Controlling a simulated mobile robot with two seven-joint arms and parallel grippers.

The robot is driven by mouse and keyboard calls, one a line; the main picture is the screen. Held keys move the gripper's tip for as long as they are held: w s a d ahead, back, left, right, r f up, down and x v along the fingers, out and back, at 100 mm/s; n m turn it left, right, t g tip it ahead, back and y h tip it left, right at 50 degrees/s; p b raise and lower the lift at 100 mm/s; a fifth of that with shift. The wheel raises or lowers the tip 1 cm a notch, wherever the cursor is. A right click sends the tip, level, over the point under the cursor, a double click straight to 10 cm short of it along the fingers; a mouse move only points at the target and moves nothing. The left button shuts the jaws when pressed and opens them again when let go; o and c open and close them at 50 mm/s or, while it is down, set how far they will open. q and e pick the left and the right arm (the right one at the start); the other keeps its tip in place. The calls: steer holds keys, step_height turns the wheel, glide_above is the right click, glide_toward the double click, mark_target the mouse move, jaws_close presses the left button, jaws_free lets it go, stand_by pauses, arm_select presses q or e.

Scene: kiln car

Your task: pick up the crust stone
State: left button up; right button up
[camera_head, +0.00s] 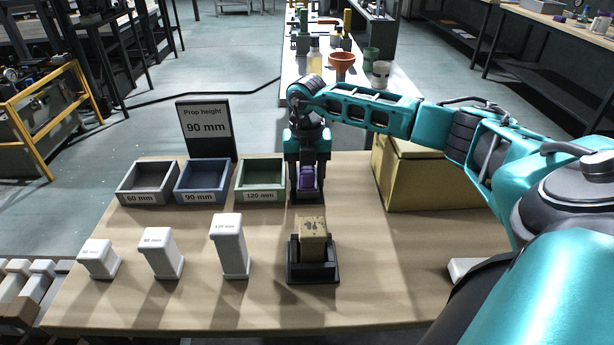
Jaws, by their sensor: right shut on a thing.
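My right gripper (306,188) points down behind the dark holder near the middle of the table, shut on a purple thing (306,178). The fingers cover much of the purple thing, and a dark base shows below it; I cannot tell whether it is lifted clear. A tan block with dark specks on top (313,228) stands upright in a dark open holder (312,275) nearer the front edge. Neither is labelled, so I cannot tell for sure which is the crust stone. My left gripper is not in view.
Bins marked 60 mm (147,197), 90 mm (202,196) and 120 mm (262,195) stand left of the gripper. White props (98,260), (160,254), (229,246) stand before them. A sign (205,128) reads "Prop height 90 mm". A yellowish box (425,180) stands right.

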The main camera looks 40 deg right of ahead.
steer(key=shift+r, duration=0.15)
step_height(320, 180, up, 20)
steer(key=p, duration=0.2)
steer(key=shift+p, duration=0.4)
steer(key=o, duration=0.7)
steer(key=c, duration=0.4)
steer(key=shift+c, duration=0.4)
